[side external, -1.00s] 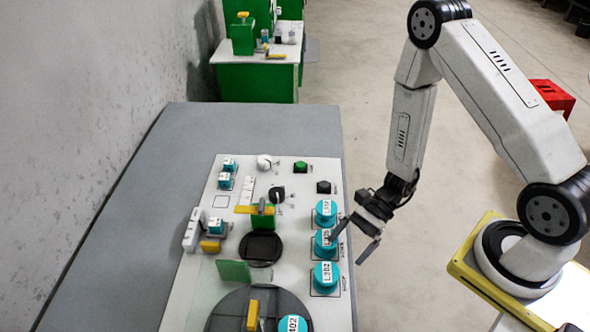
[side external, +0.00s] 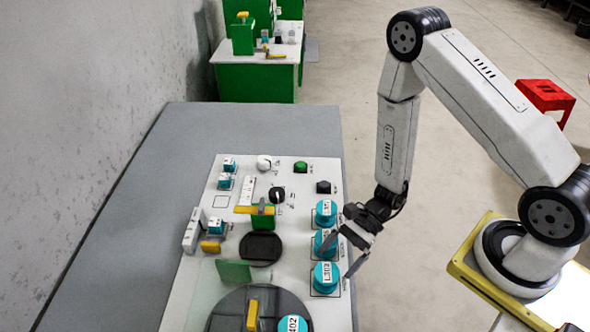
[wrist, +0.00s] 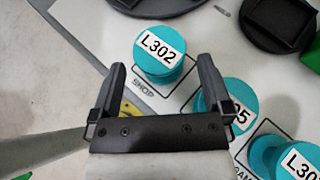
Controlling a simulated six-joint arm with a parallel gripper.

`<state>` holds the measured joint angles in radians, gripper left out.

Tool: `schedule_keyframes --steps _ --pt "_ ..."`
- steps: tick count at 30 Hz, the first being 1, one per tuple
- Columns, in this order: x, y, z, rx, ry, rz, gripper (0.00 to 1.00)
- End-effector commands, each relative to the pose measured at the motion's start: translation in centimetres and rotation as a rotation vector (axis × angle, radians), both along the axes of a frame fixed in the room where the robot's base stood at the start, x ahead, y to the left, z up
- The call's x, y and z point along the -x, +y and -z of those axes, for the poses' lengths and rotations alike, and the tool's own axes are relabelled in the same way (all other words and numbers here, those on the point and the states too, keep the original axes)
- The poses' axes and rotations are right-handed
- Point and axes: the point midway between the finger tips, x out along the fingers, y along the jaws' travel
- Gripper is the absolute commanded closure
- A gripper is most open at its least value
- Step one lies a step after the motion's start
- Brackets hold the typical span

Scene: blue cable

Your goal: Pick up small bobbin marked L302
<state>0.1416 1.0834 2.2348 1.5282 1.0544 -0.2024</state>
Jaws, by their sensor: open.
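The small teal bobbin marked L302 (side external: 326,276) stands upright on the white panel, nearest the front of a row of three similar bobbins. In the wrist view the bobbin L302 (wrist: 160,50) shows its white label, beyond the fingertips and roughly between their lines. My gripper (side external: 343,258) is open and empty, above and just to the right of the bobbins. In the wrist view my gripper (wrist: 160,75) has its two dark fingers spread apart; the right finger partly covers the middle bobbin. No contact with L302 shows.
The middle bobbin (side external: 325,243) and the far bobbin (side external: 326,213) stand close behind L302. A large dark disc (side external: 225,315) with a yellow handle (side external: 252,314) and a bobbin marked 402 (side external: 292,324) lies at the front. A green plate (side external: 234,271) stands to the left.

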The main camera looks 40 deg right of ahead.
Motion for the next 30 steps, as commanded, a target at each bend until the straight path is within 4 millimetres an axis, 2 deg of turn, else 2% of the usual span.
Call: schedule_keyframes --steps 12,30 --pt "0.2 3.3 1.7 0.0 0.002 -0.004 0.0" --pt "0.1 3.7 1.9 0.0 0.001 0.0 0.0"
